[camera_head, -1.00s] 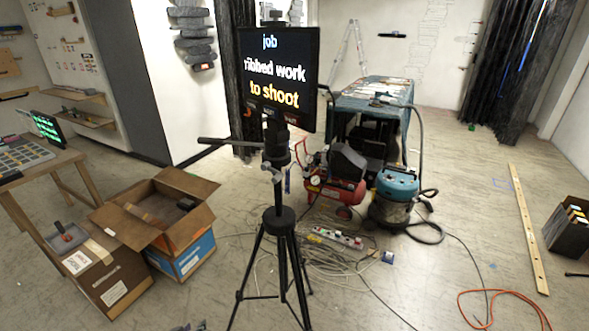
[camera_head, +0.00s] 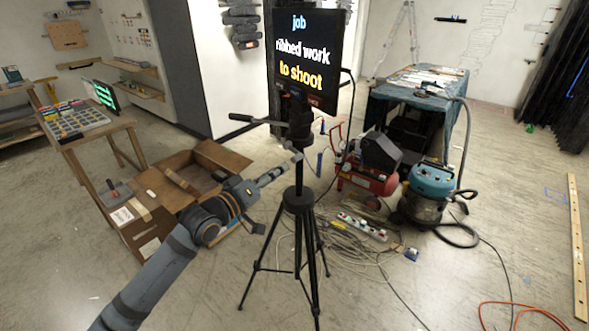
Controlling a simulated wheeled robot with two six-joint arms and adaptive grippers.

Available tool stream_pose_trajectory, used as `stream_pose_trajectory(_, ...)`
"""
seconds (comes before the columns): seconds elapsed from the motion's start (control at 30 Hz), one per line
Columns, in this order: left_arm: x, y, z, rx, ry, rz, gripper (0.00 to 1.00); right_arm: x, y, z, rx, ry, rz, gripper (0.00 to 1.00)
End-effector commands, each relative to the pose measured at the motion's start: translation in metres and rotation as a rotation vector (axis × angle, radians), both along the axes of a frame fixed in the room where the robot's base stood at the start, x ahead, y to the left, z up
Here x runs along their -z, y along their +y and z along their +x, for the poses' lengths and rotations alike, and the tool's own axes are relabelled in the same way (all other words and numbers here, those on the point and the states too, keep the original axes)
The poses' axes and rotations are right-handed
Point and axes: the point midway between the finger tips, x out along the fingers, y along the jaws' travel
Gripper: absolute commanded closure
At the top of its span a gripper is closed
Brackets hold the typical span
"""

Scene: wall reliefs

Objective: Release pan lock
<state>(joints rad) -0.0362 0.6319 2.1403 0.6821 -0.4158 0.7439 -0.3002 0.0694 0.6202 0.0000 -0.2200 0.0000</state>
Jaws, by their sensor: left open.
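A black tripod (camera_head: 299,202) stands upright in the middle of the head view and carries a screen (camera_head: 305,60) with the words "job ribbed work to shoot". Its pan head (camera_head: 297,125) sits under the screen, with a pan handle (camera_head: 242,118) pointing left. A small light-coloured knob (camera_head: 292,158) shows just below the head. My left arm comes in from the lower left. My left gripper (camera_head: 284,171) is open, its fingertips close to the column below the head; whether they touch it I cannot tell. My right gripper is not in view.
An open cardboard box (camera_head: 215,155) and a brown box (camera_head: 140,215) stand left of the tripod. A red compressor (camera_head: 368,180), a teal vacuum (camera_head: 428,190) and loose cables (camera_head: 350,250) lie to the right. A table (camera_head: 100,130) is at the far left.

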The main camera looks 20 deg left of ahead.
Motion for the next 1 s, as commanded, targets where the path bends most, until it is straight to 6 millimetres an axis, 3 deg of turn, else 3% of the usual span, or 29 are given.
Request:
stream_pose_trajectory(0.03, 0.009, -0.003, 0.008, 0.000, -0.007, -0.007, 0.59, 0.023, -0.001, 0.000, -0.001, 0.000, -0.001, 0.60)
stream_pose_trajectory(0.17, 0.007, -0.013, 0.030, 0.003, -0.007, -0.009, 0.59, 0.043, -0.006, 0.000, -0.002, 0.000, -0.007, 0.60)
stream_pose_trajectory(0.43, 0.002, -0.025, 0.070, 0.000, -0.001, -0.002, 0.59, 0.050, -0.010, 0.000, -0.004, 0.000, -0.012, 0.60)
stream_pose_trajectory(0.8, 0.001, -0.028, 0.076, 0.001, 0.000, 0.002, 0.59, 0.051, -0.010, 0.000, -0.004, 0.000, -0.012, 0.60)
stream_pose_trajectory(1.0, 0.001, -0.028, 0.076, 0.001, 0.000, 0.002, 0.86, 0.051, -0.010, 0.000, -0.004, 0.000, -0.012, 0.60)
